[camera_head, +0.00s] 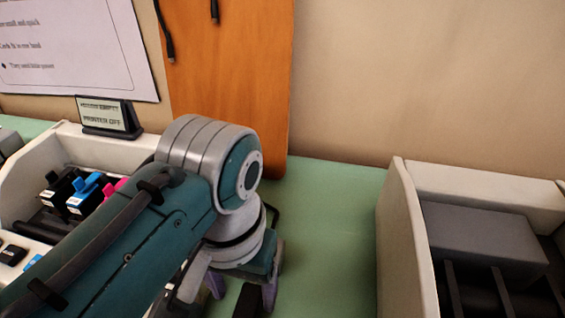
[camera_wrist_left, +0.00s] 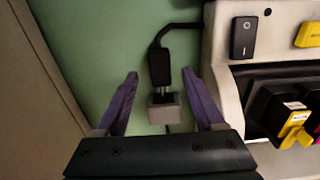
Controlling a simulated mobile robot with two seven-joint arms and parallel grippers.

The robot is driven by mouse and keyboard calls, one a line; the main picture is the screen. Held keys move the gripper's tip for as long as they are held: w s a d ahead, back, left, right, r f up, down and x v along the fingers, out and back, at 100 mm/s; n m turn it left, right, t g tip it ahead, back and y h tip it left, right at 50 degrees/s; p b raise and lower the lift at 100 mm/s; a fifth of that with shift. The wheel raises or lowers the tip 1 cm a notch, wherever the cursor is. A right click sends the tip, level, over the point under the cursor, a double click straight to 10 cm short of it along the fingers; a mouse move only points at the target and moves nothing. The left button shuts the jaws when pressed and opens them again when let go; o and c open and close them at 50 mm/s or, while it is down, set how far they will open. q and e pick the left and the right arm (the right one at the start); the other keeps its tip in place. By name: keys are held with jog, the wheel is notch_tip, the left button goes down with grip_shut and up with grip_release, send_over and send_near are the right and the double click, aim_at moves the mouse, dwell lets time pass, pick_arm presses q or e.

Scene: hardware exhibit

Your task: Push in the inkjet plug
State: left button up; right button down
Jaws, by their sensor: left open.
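The black inkjet plug (camera_wrist_left: 161,68) shows in the left wrist view, with its dark cable running up and right to the printer. Just below it is a small grey socket block (camera_wrist_left: 163,112); a short gap with thin dark prongs seems to show between them. My left gripper (camera_wrist_left: 160,73) is open, its purple fingers on either side of the plug and apart from it. In the head view my left gripper (camera_head: 243,292) is low over the green table, partly hidden by my arm. My right gripper is not in view.
The white inkjet printer (camera_head: 30,190) with black, blue and magenta cartridges stands at the left. A small sign (camera_head: 104,117) behind it reads "PRINTER OFF". Another pale machine (camera_head: 405,240) stands at the right. Green table (camera_head: 325,220) is clear between. A wooden board (camera_head: 235,75) stands behind.

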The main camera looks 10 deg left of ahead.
aim_at(247, 306)
pick_arm(q)
notch_tip(247, 306, down, 4)
jog(key=shift+f+b, duration=0.1)
jog(key=shift+b, duration=0.5)
grip_shut()
dwell(1.0)
